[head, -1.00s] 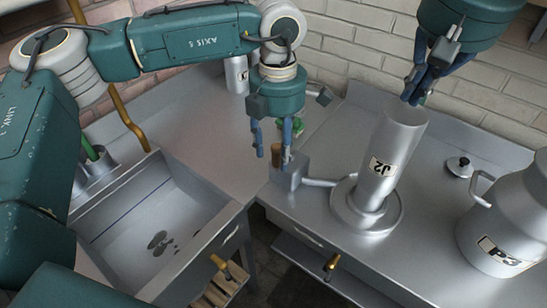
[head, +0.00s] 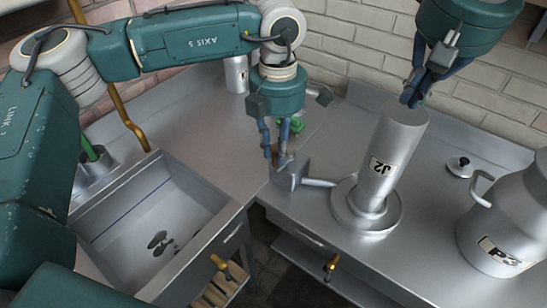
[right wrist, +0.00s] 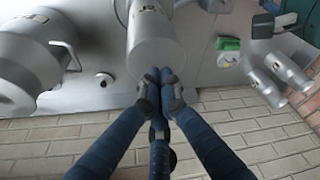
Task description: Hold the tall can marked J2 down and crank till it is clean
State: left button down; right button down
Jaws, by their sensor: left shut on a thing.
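The tall can marked J2 (head: 390,158) stands on end on a round metal base (head: 348,212), its label facing the front. My right gripper (head: 413,97) is shut, with its fingertips together at the can's top end; it holds nothing between them. The right wrist view shows these fingertips (right wrist: 160,80) against the can's end (right wrist: 155,58). The crank (head: 290,178) is a grey block beside the base, joined to it by a pipe-like arm. My left gripper (head: 277,160) is shut on the crank's brown handle, which the fingers mostly cover.
A large can marked P3 (head: 510,225) stands at the right, with a small black-knobbed lid (head: 459,167) behind it. A sink (head: 140,262) with dark spots on its floor is at the left. A green thing (head: 296,124) lies behind my left gripper. A brick wall closes the back.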

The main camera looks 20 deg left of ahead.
pick_arm(q)
jog(key=shift+r, duration=0.1)
pick_arm(e)
jog(key=shift+f, duration=0.7)
dwell(0.4)
pick_arm(q)
jog(key=shift+d, duration=0.1)
